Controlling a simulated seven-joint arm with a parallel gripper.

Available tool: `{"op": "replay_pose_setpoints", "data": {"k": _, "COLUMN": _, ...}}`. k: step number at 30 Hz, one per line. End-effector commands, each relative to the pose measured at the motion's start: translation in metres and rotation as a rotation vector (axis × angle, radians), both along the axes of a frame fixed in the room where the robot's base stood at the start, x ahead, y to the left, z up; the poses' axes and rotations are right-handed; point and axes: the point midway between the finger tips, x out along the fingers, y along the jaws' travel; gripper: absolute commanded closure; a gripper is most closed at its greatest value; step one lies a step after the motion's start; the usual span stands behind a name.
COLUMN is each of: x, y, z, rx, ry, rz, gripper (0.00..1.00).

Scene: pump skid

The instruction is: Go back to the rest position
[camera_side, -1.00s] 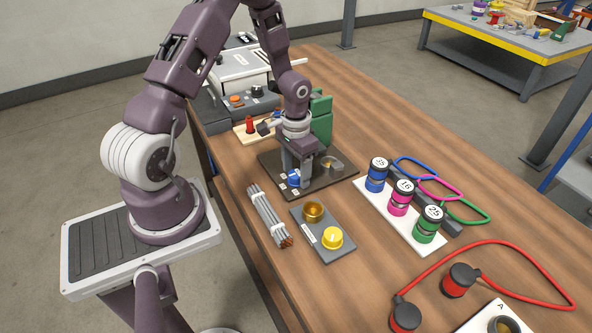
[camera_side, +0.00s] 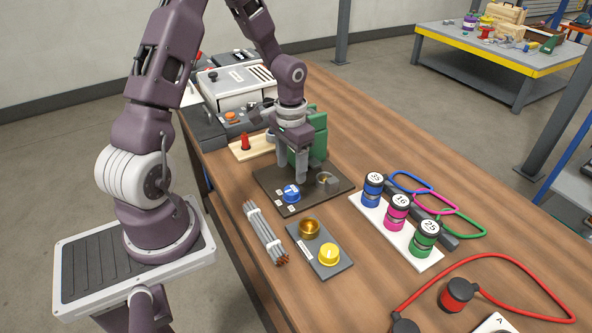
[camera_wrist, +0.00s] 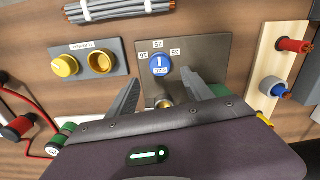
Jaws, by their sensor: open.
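My gripper (camera_side: 291,167) is open and empty. It hangs above the dark plate (camera_side: 270,203), in front of the green block (camera_side: 317,137). A blue knob (camera_side: 291,193) sits on that plate just below the fingers. In the wrist view the blue knob (camera_wrist: 160,65) lies beyond and between the two spread fingers (camera_wrist: 165,95), with number labels around it. A brass fitting shows partly between the fingers, its lower part hidden by my gripper body.
A grey plate with a brass cup (camera_side: 309,229) and yellow knob (camera_side: 329,254) is nearby, beside a bundle of grey rods (camera_side: 265,232). Blue, magenta and green numbered plugs stand on a white strip (camera_side: 431,262). A red cable (camera_side: 480,256) lies at right.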

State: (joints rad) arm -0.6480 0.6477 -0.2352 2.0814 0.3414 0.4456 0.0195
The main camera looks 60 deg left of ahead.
Motion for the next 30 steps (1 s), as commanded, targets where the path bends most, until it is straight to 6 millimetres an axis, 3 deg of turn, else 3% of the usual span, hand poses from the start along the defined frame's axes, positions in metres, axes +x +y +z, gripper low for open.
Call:
{"op": "replay_pose_setpoints", "data": {"k": 2, "x": 0.001, "y": -0.006, "z": 0.023, "rx": 0.034, "ry": -0.02, "rz": -0.015, "gripper": 0.41}}
{"op": "replay_pose_setpoints", "data": {"k": 5, "x": -0.007, "y": -0.029, "z": 0.083, "rx": 0.106, "ry": -0.079, "rz": -0.039, "gripper": 0.41}}
{"op": "replay_pose_setpoints", "data": {"k": 9, "x": -0.046, "y": -0.078, "z": 0.165, "rx": 0.163, "ry": -0.205, "rz": -0.063, "gripper": 0.41}}
{"op": "replay_pose_setpoints", "data": {"k": 12, "x": -0.086, "y": -0.113, "z": 0.202, "rx": 0.15, "ry": -0.308, "rz": -0.079, "gripper": 0.41}}
{"op": "replay_pose_setpoints", "data": {"k": 15, "x": -0.125, "y": -0.138, "z": 0.222, "rx": 0.106, "ry": -0.398, "rz": -0.099, "gripper": 0.41}}
{"op": "replay_pose_setpoints", "data": {"k": 19, "x": -0.158, "y": -0.156, "z": 0.23, "rx": 0.048, "ry": -0.468, "rz": -0.121, "gripper": 0.41}}
{"op": "replay_pose_setpoints", "data": {"k": 22, "x": -0.168, "y": -0.161, "z": 0.232, "rx": 0.026, "ry": -0.487, "rz": -0.128, "gripper": 0.41}}
{"op": "replay_pose_setpoints", "data": {"k": 30, "x": -0.169, "y": -0.161, "z": 0.232, "rx": 0.026, "ry": -0.488, "rz": -0.128, "gripper": 0.41}}
